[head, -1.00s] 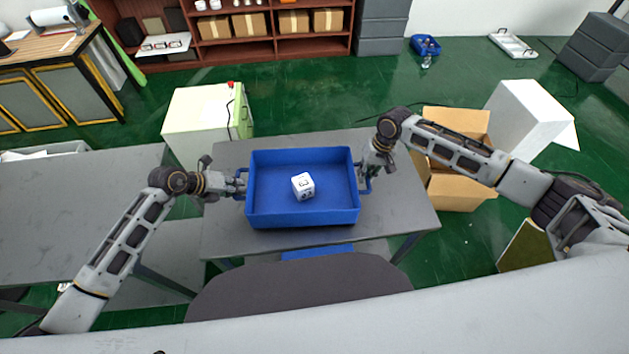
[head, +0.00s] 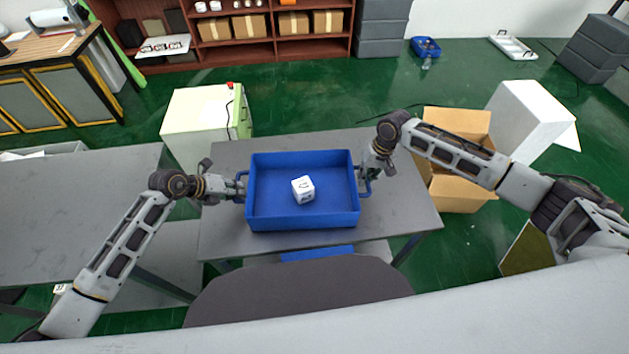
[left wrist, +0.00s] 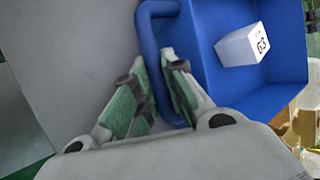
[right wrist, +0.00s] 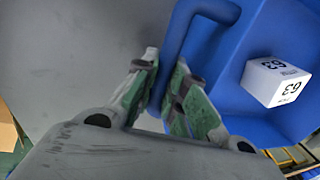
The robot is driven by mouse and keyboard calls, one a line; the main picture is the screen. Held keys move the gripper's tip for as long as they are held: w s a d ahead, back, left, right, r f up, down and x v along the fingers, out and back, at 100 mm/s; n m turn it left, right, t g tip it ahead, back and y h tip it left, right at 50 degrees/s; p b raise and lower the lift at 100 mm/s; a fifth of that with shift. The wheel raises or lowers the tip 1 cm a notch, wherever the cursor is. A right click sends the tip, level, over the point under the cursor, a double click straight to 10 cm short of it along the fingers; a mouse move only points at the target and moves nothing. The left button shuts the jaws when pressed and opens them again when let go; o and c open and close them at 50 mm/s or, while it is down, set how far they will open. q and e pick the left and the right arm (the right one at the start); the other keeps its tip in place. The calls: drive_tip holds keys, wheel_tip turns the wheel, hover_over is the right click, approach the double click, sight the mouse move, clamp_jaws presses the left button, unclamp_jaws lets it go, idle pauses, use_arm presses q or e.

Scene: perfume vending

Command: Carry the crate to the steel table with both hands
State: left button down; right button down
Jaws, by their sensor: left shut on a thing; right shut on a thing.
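A blue crate (head: 270,212) with a handle at each end is over the grey steel table (head: 225,240); I cannot tell whether its bottom touches the top. A white box with dark markings (head: 303,190) lies inside it, and also shows in the left wrist view (left wrist: 243,46) and the right wrist view (right wrist: 276,82). My left gripper (head: 240,184) is shut on the crate's left handle (left wrist: 147,40). My right gripper (head: 364,180) is shut on its right handle (right wrist: 176,35). The crate looks about level.
A second grey table (head: 80,215) stands at the left. A white cabinet (head: 197,125) stands behind the steel table, left. An open cardboard box (head: 455,185) and a white block (head: 530,120) stand at the right. A dark rounded surface (head: 300,290) is in front.

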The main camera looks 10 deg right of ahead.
use_arm(q)
drive_tip(key=shift+w+a+f, duration=0.1)
drive_tip(key=shift+a+f, duration=0.05)
drive_tip(key=shift+f, duration=0.05)
use_arm(e)
drive_tip(key=shift+d+f, duration=0.15)
drive_tip(key=shift+f, duration=0.05)
use_arm(q)
drive_tip(key=c, duration=1.6)
unclamp_jaws()
use_arm(e)
drive_tip(key=c, duration=1.6)
unclamp_jaws()
use_arm(q)
drive_tip(key=shift+o, duration=0.6)
use_arm(e)
drive_tip(key=shift+o, duration=0.6)
use_arm(q)
drive_tip(key=shift+r, duration=0.1)
drive_tip(key=v, duration=1.1)
drive_tip(key=shift+s+a+r, duration=0.15)
drive_tip(key=shift+s+r, duration=0.15)
use_arm(e)
wheel_tip(320, 180, up, 12)
drive_tip(key=d, duration=0.2)
